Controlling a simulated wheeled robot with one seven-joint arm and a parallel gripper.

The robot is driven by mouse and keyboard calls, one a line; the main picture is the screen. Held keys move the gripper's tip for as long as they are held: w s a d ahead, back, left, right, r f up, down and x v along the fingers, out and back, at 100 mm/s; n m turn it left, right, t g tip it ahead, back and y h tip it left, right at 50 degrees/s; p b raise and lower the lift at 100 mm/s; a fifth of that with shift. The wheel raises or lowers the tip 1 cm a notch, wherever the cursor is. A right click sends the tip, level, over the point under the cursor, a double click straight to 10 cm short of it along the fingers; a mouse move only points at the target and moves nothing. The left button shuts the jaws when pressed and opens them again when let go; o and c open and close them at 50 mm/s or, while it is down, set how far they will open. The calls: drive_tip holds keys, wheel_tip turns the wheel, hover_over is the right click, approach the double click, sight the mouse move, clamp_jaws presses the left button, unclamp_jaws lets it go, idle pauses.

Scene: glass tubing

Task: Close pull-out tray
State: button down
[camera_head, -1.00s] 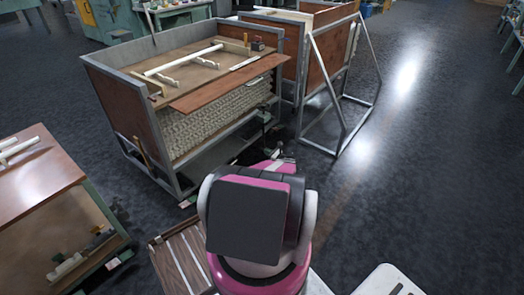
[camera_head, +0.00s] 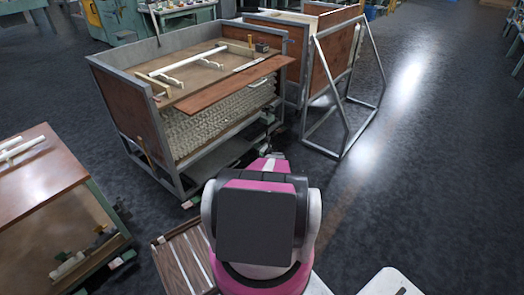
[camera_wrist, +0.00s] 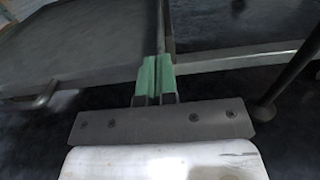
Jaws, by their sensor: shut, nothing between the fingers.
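The cart (camera_head: 140,110) has a metal frame and brown side panels. A red-brown board (camera_head: 225,92) sticks out along its front near the top; I cannot tell whether this is the pull-out tray. Below the board is a grey ribbed mass, and lower down a grey shelf. In the wrist view, my gripper (camera_wrist: 155,72) has green fingertips side by side, shut and empty. A dark flat panel (camera_wrist: 85,40) with a paler edge is at the left, and a grey bar (camera_wrist: 235,58) runs to the right. The fingertips are close to a metal upright; contact cannot be told.
A bench with a brown top (camera_head: 40,180) stands at the left. A triangular metal frame (camera_head: 345,90) stands right of the cart. A slatted wooden piece (camera_head: 183,258) lies at the bottom. The floor (camera_head: 430,170) at the right is open.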

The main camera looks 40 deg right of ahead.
drive_tip(key=shift+x, duration=1)
drive_tip(key=shift+x, duration=1.3)
